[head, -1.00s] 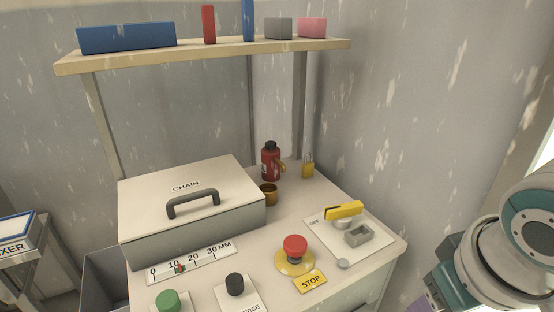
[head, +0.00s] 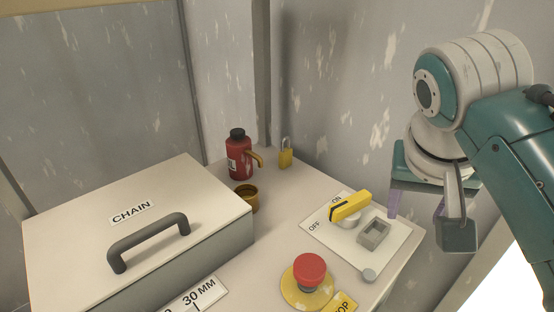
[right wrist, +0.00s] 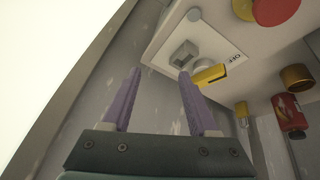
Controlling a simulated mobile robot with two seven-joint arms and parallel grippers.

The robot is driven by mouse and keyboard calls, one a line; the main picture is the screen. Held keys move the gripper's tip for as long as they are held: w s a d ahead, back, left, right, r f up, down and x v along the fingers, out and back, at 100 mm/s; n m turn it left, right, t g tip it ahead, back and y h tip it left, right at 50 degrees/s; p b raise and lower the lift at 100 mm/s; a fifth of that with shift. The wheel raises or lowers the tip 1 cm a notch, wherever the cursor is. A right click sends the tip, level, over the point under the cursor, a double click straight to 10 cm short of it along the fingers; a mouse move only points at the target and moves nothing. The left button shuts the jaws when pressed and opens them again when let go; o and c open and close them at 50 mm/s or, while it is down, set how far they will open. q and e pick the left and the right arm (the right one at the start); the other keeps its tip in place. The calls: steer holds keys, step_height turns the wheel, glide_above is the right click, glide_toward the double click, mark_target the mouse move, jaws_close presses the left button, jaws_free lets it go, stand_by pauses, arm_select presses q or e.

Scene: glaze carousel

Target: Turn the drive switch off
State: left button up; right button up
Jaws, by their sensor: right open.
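The drive switch is a yellow handle (head: 350,205) on a pale plate (head: 325,238) with OFF and ON labels, at the right of the bench top. The handle's dark-marked end lies between the two labels; I cannot tell its exact setting. The switch also shows in the right wrist view (right wrist: 210,75), beyond the fingertips, near the OFF label. My right gripper (head: 415,217) is open and empty, above and to the right of the plate, apart from the switch. Its purple fingers (right wrist: 160,75) point toward the plate. My left gripper is not in view.
A grey square socket (head: 374,233) sits beside the handle. A red stop button (head: 309,270) stands in front. A brass cup (head: 246,198), red bottle (head: 239,160) and yellow padlock (head: 285,155) are behind. The CHAIN box (head: 90,245) fills the left. The wall is close behind.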

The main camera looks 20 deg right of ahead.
mark_target(350, 199)
steer(key=w+a+m+b, duration=0.1)
steer(key=w+m+b, duration=0.1)
steer(key=w+b, duration=0.2)
steer(key=w+a+m+g+b, duration=0.1)
steer(key=w+a+m+b, duration=0.1)
steer(key=w+m+b, duration=0.1)
steer(key=w+a+r+m+g+b, duration=0.1)
steer(key=w+m+b, duration=0.2)
steer(key=w+b, duration=0.1)
steer(key=shift+w+a+b, duration=0.3)
steer(key=shift+w+b, duration=0.1)
steer(key=shift+b, duration=0.2)
steer(key=b+x, duration=0.2)
steer(key=x, duration=0.7)
steer(key=shift+d+f, duration=0.25)
steer(key=shift+c, duration=0.2)
jaws_close()
steer(key=n+p, duration=0.1)
steer(key=p, duration=0.1)
steer(key=n+p, duration=0.1)
steer(key=p, duration=0.2)
steer(key=shift+s+r+t+p, duration=0.1)
steer(key=shift+r+t+p, duration=0.25)
steer(key=shift+t, duration=0.05)
steer(key=shift+f+n+p, duration=0.1)
steer(key=shift+n+p, duration=0.2)
steer(key=shift+f, duration=0.2)
